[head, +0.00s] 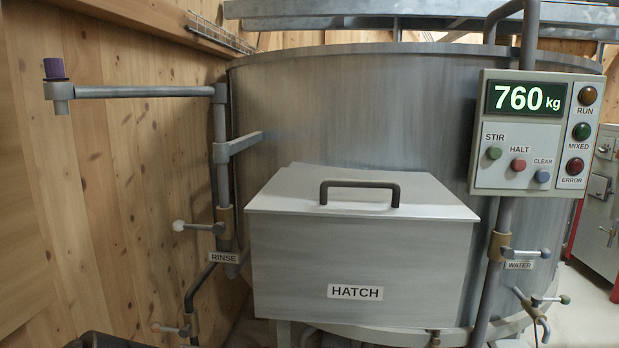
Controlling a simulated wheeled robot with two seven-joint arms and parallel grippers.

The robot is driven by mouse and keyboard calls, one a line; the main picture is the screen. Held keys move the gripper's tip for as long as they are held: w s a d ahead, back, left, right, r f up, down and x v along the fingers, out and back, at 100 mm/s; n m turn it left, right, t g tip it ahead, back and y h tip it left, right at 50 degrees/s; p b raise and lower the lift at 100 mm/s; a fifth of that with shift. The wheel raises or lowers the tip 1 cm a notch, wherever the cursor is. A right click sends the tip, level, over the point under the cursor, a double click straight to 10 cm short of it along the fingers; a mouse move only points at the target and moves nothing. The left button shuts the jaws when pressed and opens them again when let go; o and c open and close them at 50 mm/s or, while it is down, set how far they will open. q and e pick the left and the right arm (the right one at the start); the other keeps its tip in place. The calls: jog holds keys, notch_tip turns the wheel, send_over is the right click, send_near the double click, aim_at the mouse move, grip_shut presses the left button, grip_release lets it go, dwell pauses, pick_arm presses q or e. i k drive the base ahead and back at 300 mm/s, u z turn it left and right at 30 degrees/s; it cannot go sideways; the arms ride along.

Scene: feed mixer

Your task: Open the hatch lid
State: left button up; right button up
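The hatch lid (365,191) is a pale grey metal plate lying shut on top of the hatch box (355,262). A dark bar handle (360,184) stands up from the middle of the lid. The box front carries a HATCH label (355,292). Nothing touches the lid or the handle.
The big metal tank (350,100) stands behind the box. A control panel (535,132) reading 760 kg hangs at upper right on a pipe. A rinse pipe (220,150) with an arm stands left, by the wooden wall (110,180). A dark object (100,341) shows at bottom left.

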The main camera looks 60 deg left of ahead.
aim_at(353, 193)
jog(key=u, duration=1.7)
